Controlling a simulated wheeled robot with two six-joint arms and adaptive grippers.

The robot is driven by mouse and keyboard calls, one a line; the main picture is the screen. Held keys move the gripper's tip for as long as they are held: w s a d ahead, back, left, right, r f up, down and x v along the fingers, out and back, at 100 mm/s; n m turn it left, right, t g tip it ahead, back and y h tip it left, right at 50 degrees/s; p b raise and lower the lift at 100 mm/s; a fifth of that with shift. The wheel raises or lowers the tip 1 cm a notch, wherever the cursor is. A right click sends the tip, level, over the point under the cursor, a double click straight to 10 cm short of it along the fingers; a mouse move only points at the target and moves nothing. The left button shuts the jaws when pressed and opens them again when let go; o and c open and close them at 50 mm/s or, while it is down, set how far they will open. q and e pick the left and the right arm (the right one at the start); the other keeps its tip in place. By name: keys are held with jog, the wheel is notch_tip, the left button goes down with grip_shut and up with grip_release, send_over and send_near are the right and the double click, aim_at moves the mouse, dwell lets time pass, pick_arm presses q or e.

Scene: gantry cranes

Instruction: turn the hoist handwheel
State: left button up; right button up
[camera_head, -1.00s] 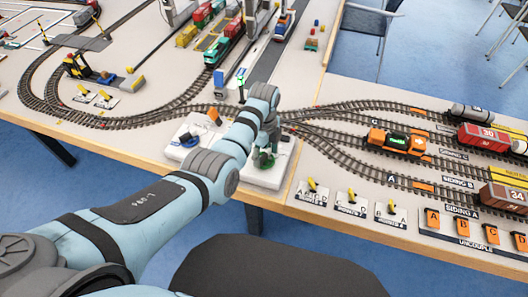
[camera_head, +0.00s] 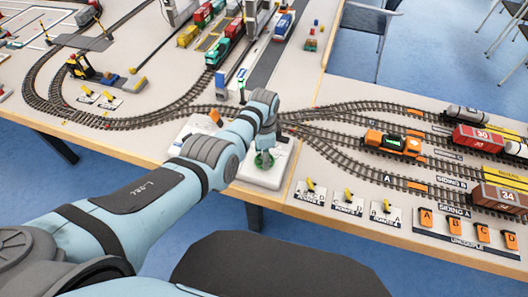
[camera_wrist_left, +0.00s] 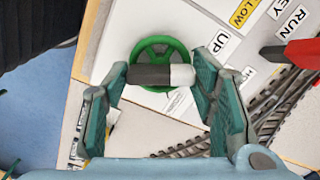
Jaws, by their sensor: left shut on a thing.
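The green handwheel (camera_head: 264,160) sits on a white control panel (camera_head: 262,178) at the table's front edge. In the left wrist view the spoked green wheel (camera_wrist_left: 177,46) lies between and beyond my fingers. A short dark grey bar with a white end (camera_wrist_left: 150,75) spans the gap between the fingertips in front of the wheel; it looks like the wheel's handle. My left gripper (camera_wrist_left: 161,77) is shut on this bar. In the head view my left gripper (camera_head: 266,143) is over the wheel and hides part of it. My right gripper is not in view.
A red lever-like part (camera_wrist_left: 297,53) is at the right of the wrist view. Tracks, an orange locomotive (camera_head: 394,143) and yellow switch levers (camera_head: 349,195) lie right of the wheel.

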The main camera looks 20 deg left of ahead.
pick_arm(q)
jog(key=shift+n, duration=2.1)
jog(key=o, duration=1.1)
jog(key=shift+o, duration=0.2)
notch_tip(320, 180, up, 12)
